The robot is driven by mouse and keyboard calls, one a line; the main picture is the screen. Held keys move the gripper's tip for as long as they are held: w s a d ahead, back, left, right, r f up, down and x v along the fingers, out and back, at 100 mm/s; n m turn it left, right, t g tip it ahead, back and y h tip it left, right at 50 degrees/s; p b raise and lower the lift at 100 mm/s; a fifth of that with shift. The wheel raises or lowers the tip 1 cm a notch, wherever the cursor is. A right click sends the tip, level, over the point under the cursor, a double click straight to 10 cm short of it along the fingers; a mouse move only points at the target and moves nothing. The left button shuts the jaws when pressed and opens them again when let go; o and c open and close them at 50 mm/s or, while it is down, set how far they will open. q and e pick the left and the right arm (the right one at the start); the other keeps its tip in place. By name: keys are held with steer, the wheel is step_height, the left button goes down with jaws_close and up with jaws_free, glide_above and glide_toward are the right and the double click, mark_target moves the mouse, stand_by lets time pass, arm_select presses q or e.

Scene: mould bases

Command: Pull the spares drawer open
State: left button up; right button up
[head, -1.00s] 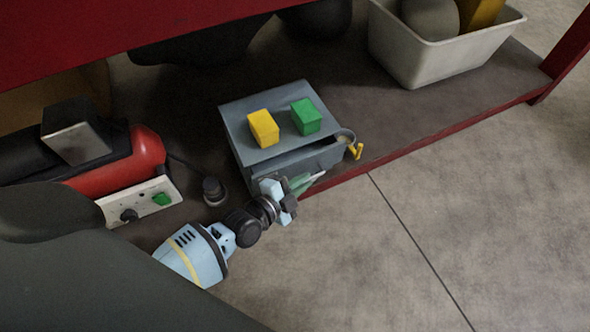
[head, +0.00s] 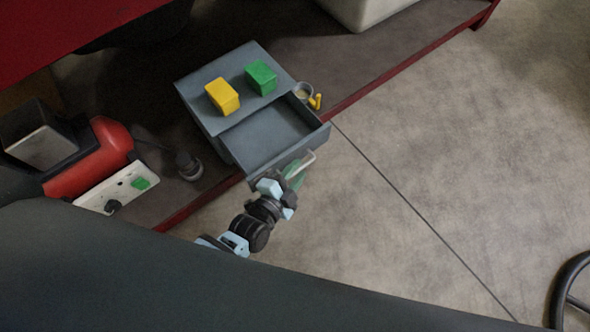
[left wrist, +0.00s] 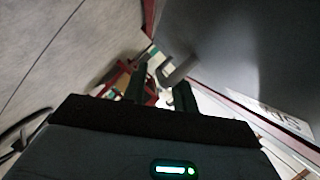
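The spares drawer (head: 268,137) stands pulled out from the grey cabinet (head: 190,92), and its visible inside looks empty. In the left wrist view its grey front (left wrist: 255,55) fills the upper right, with a partly cut-off label. The light bar handle (head: 306,160) sticks out from the drawer front; it also shows in the left wrist view (left wrist: 180,70). My right gripper is in neither view.
A yellow block (head: 222,97) and a green block (head: 261,77) sit on the cabinet top. A small round cup (head: 303,91) with yellow pieces stands beside it. A red cylinder (head: 95,160) lies at left. Floor in front is clear.

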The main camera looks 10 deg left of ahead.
arm_select(q)
steer(key=p+v, duration=0.3)
steer(key=v, duration=0.4)
steer(key=shift+s+a, duration=0.2)
steer(key=shift+s, duration=0.15)
steer(key=shift+r, duration=0.15)
stand_by(0.4)
